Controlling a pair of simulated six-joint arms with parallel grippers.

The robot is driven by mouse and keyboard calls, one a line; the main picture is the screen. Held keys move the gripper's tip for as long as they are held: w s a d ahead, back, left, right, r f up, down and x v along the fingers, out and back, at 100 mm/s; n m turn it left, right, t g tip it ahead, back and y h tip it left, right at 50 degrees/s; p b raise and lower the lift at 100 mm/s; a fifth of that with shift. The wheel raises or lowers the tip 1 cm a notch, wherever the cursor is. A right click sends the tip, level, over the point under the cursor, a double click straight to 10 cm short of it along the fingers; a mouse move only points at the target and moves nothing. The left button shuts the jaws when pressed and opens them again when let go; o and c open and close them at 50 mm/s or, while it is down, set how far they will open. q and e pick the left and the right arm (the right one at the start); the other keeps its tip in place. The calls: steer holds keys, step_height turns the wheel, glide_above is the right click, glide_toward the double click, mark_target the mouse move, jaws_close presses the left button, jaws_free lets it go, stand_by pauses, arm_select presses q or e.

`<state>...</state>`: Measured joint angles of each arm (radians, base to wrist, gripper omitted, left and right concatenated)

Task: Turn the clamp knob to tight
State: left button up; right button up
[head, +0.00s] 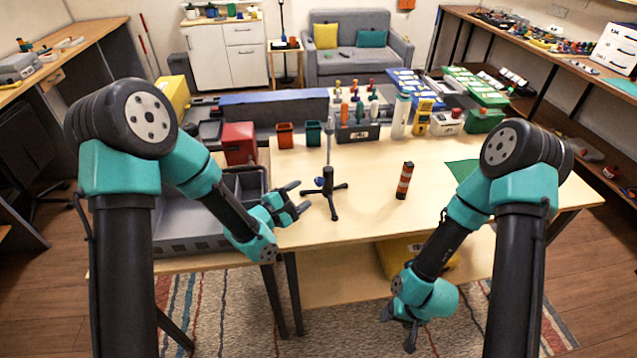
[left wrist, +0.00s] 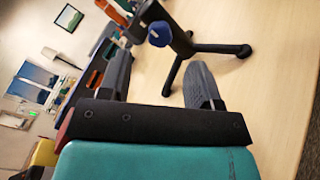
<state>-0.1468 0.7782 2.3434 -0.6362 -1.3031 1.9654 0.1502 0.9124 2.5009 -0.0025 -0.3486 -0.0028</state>
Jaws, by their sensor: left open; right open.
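A black tripod stand (head: 329,186) with an upright grey rod stands on the table. Its blue clamp knob (left wrist: 160,33) shows clearly in the left wrist view, on the side of the stand. In the head view the knob (head: 319,182) is small and faces my left gripper. My left gripper (head: 301,196) is open and empty, just left of the stand. In the left wrist view its two fingers (left wrist: 158,78) spread on either side below the knob, apart from it. My right gripper (head: 408,338) hangs low in front of the table, open, with its fingertips hard to make out.
An orange-and-black striped cylinder (head: 404,181) stands upright right of the stand. Red (head: 285,135) and green (head: 313,133) cups and a tool rack (head: 352,134) stand behind. A grey divided tray (head: 185,225) lies at left under my left arm. The table front is clear.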

mark_target(317, 184)
arm_select(q)
steer(key=x, duration=0.7)
steer(key=shift+w+d, duration=0.15)
steer(key=shift+w, duration=0.05)
steer(key=c, duration=0.9)
steer(key=shift+c, duration=0.2)
